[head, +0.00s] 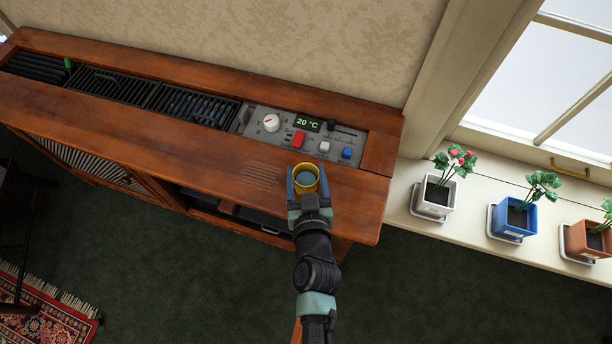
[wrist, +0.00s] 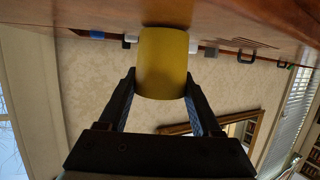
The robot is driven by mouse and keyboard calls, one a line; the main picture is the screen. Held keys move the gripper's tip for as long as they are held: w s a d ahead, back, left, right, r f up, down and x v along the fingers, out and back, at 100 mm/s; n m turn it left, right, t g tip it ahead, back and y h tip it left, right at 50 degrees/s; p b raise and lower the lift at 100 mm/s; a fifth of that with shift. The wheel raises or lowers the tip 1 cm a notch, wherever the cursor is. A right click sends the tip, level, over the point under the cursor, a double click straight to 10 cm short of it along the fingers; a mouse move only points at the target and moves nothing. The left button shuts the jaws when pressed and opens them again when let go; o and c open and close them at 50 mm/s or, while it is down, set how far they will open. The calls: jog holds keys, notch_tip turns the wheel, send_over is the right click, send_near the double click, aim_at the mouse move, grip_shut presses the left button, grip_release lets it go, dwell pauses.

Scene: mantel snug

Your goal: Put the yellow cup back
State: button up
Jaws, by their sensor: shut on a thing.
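The yellow cup (head: 306,176) is at the front edge of the wooden cabinet top (head: 200,142), in the head view. It looks upright, and its inside looks bluish-grey. My gripper (head: 306,190) is shut on the cup from the front side. In the wrist view the yellow cup (wrist: 163,62) sits between the two dark fingers of my gripper (wrist: 160,85), close to the wooden surface. I cannot tell whether the cup's base touches the wood.
A control panel (head: 290,126) with a white knob (head: 271,122), a red switch (head: 298,139), and white and blue buttons lies behind the cup. Black grilles run to the left. Potted plants in white (head: 434,197), blue (head: 514,216) and terracotta (head: 590,240) pots stand on the windowsill at right.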

jog(key=shift+f, duration=0.2)
jog(key=o, duration=1.5)
jog(key=shift+r, duration=0.1)
